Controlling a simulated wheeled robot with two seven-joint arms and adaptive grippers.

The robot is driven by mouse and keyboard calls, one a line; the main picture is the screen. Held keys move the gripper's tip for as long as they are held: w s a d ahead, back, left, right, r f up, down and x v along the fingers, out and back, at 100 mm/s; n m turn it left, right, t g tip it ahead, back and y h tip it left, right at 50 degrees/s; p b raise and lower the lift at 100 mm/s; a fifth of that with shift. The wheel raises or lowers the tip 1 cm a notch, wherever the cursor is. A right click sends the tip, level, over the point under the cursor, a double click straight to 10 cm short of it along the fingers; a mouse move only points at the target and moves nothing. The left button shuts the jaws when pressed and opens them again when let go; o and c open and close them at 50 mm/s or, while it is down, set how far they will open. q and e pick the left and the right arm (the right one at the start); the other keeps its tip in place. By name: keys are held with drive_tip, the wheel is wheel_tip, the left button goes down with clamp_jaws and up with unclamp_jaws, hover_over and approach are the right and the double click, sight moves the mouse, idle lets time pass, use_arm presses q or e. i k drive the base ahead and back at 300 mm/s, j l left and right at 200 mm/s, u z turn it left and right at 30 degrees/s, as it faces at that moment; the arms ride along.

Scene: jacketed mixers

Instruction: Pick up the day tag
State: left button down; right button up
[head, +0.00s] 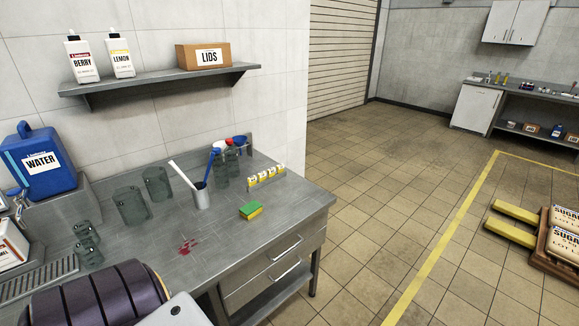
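A row of several small yellow-and-white tags (267,176) stands near the back right of the steel counter (225,235). They look like day tags, but their print is too small to read, so I cannot tell which one is the day tag. Neither of my grippers is in view. A dark banded part and a light grey part at the bottom left look like my own arm, and they hide the counter's near left part.
A yellow-green sponge (250,210), a utensil cup (201,198), clear jugs (131,206) and a red spill (186,246) are on the counter. A blue water container (38,165) stands left. A shelf (165,78) hangs above. Open floor (375,165) lies right.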

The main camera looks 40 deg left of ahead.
sight(280, 168)
drive_tip(key=i, duration=3.4)
drive_tip(key=u, duration=2.35)
